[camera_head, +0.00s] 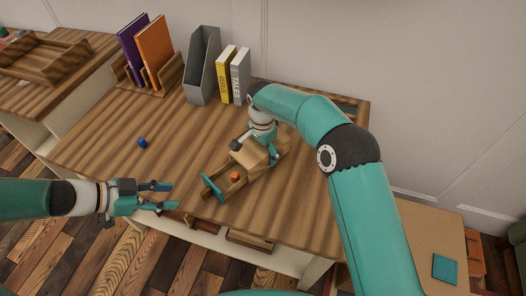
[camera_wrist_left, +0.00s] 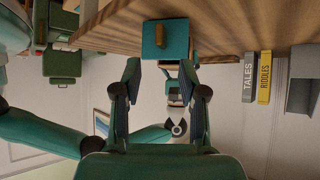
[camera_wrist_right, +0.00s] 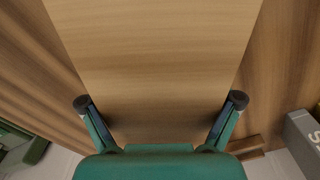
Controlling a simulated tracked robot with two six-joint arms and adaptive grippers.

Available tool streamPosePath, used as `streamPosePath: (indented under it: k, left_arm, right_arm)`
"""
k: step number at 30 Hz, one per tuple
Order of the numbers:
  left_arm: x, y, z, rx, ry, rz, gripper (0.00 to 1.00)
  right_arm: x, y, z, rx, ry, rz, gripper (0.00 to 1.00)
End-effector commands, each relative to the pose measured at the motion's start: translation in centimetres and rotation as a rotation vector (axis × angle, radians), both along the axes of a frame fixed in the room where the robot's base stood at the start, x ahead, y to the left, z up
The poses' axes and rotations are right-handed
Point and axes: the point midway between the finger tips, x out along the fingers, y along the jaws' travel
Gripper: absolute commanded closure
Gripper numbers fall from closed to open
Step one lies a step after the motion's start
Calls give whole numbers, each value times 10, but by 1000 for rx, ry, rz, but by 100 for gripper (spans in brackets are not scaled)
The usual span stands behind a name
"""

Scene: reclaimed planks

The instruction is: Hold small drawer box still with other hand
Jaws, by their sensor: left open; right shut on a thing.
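The small drawer box (camera_head: 252,158) is light wood and stands on the striped table, with its drawer pulled out to the lower left. The drawer has a teal front (camera_head: 212,189) with a wooden handle, and an orange cube (camera_head: 234,176) lies inside. In the left wrist view the teal front (camera_wrist_left: 153,42) shows just ahead of the fingers. My right gripper (camera_head: 256,150) is shut on the box from above; the box top (camera_wrist_right: 155,55) fills the right wrist view between its fingers. My left gripper (camera_head: 168,196) is open and empty, left of the drawer front and apart from it.
A small blue object (camera_head: 142,142) lies on the table (camera_head: 105,125) at the left. Along the back stand a book rack with purple and orange books (camera_head: 154,50), a grey file holder (camera_head: 202,66), and a yellow book (camera_head: 227,74) beside a grey book (camera_head: 240,76).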

Motion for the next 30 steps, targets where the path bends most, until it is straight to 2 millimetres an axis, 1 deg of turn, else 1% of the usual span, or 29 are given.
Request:
streamPosePath:
  k: [1,13,14,18,21,26,30]
  left_arm:
    - [0,0,-1,0,0,0,58]
    - [0,0,-1,0,0,0,58]
    - [0,0,-1,0,0,0,62]
    - [0,0,-1,0,0,0,85]
    - [0,0,-1,-1,1,1,100]
    - [0,0,-1,-23,42,37,100]
    - [-1,-4,2,-99,151,121,100]
  right_arm:
    - [-2,0,-5,-3,9,1,58]
    - [-4,0,-7,-5,13,2,59]
    - [-4,0,-7,-5,13,2,59]
    - [-4,-1,-8,-5,15,2,59]
    - [-4,-1,-8,-5,16,2,59]
    - [-4,-1,-8,-5,16,2,59]
    - [-4,-1,-8,-5,17,2,59]
